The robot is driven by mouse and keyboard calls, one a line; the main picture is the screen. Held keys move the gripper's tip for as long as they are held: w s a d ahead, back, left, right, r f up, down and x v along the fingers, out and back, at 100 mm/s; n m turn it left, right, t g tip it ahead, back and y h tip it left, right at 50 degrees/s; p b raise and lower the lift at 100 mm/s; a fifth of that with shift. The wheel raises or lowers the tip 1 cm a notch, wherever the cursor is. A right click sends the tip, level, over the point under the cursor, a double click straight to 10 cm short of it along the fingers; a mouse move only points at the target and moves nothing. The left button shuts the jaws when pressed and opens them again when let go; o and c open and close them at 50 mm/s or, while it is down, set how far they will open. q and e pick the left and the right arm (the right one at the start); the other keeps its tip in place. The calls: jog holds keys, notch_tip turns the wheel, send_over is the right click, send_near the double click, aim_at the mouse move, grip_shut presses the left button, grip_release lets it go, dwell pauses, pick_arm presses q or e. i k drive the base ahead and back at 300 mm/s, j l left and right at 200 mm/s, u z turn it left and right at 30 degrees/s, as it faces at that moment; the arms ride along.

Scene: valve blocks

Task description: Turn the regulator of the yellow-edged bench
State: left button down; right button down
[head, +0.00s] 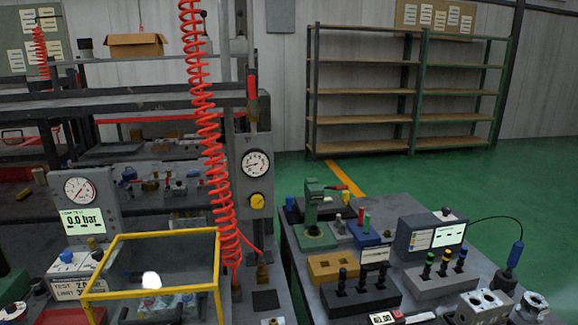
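A regulator with a yellow knob (257,200) sits on a grey upright panel at the back of the left bench. A round white pressure gauge (256,163) is just above the knob. A clear box with yellow edges (218,262) stands on that bench, in front and to the left of the knob. I cannot tell from this view whether the bench itself has a yellow edge. Neither of my grippers shows in the head view.
A coiled red hose (208,130) hangs left of the knob, close to it. A second gauge (79,189) with a "0.0 bar" display (83,221) stands at left. The right bench holds a green press (313,212), tool blocks and a monitor (431,236). Green floor lies beyond.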

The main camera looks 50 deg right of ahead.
aim_at(258, 201)
jog(key=z, duration=1.55)
